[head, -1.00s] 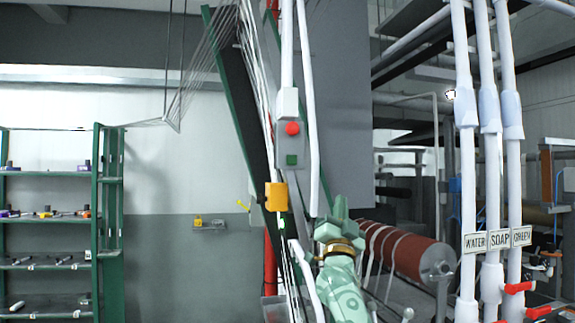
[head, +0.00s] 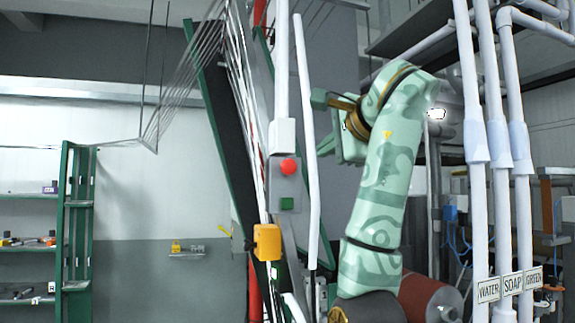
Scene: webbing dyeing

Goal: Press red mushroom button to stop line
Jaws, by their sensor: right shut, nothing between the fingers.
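The box is fixed beside a white vertical pipe. My right gripper (head: 323,147) is raised, a little right of the red button and slightly higher in the picture. It is shut and empty, and its fingertips point left. It looks apart from the button, though I cannot tell the depth between them. The button is in full view. My left gripper is not in view.
A white pipe (head: 305,130) runs upright between the control box and my right gripper. A green shelf (head: 78,220) stands left. A red roller (head: 428,294) lies low right.

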